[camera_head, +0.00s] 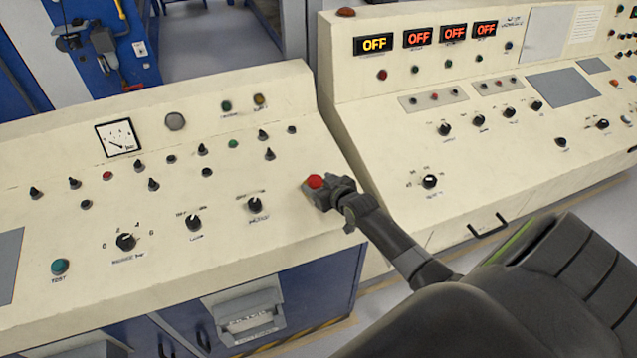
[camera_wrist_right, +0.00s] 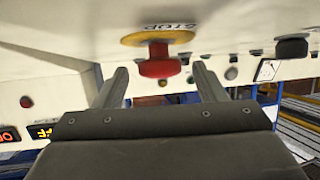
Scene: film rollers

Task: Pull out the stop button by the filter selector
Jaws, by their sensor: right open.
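The stop button is a red mushroom head (camera_head: 315,181) near the right end of the left console's sloped top. In the right wrist view the red stop button (camera_wrist_right: 158,62) stands out from a yellow round plate (camera_wrist_right: 158,38) lettered "STOP". My right gripper (camera_head: 330,190) is at the button, its arm coming in from the lower right. In the right wrist view its two fingers (camera_wrist_right: 160,82) are spread, one on each side of the button, with gaps to it. The filter selector is probably the black knob (camera_head: 254,204) left of the button; its label is too small to read surely. My left gripper does not show.
The left console (camera_head: 290,95) carries several knobs, small buttons and a dial gauge (camera_head: 119,138). The right console (camera_head: 390,125) stands close beside it, with lit "OFF" displays (camera_head: 374,44) and a front handle (camera_head: 488,226). Bare panel lies between the button and the knob to its left.

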